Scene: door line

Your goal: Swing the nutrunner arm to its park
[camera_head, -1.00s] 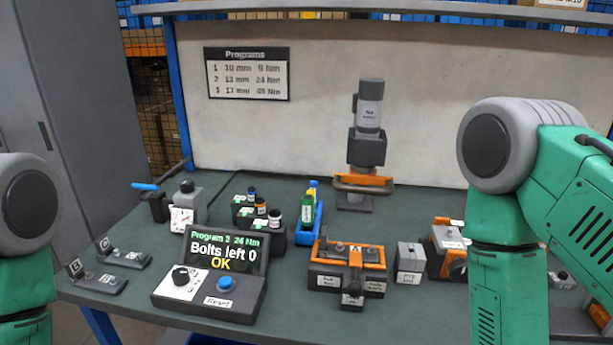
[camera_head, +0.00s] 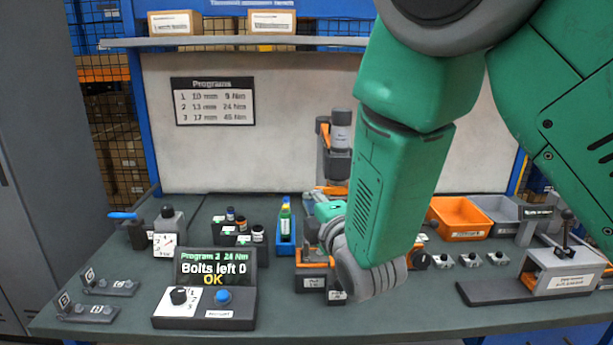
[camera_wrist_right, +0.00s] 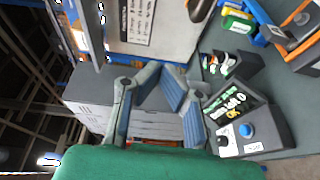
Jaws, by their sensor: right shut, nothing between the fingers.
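The nutrunner arm (camera_head: 340,138) stands at the back of the bench, a grey upright tool body with an orange handle bar low on it. My right forearm covers part of it in the head view. My right gripper (camera_head: 318,208) is small and partly hidden beyond my wrist, in front of the nutrunner's lower part. Its blue-grey fingers (camera_wrist_right: 158,76) show in the right wrist view, shut with nothing between them. I cannot tell whether it touches the nutrunner. The controller screen (camera_head: 215,269) reads "Program 2 24 Nm, Bolts left 0, OK". My left gripper is out of view.
An orange and grey fixture (camera_head: 311,283) sits partly behind my wrist. Small bottles (camera_head: 242,224) and a blue holder (camera_head: 286,248) stand left of it. An orange bin (camera_head: 460,216) and a lever block (camera_head: 563,270) are at right. A programs sign (camera_head: 212,101) hangs behind.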

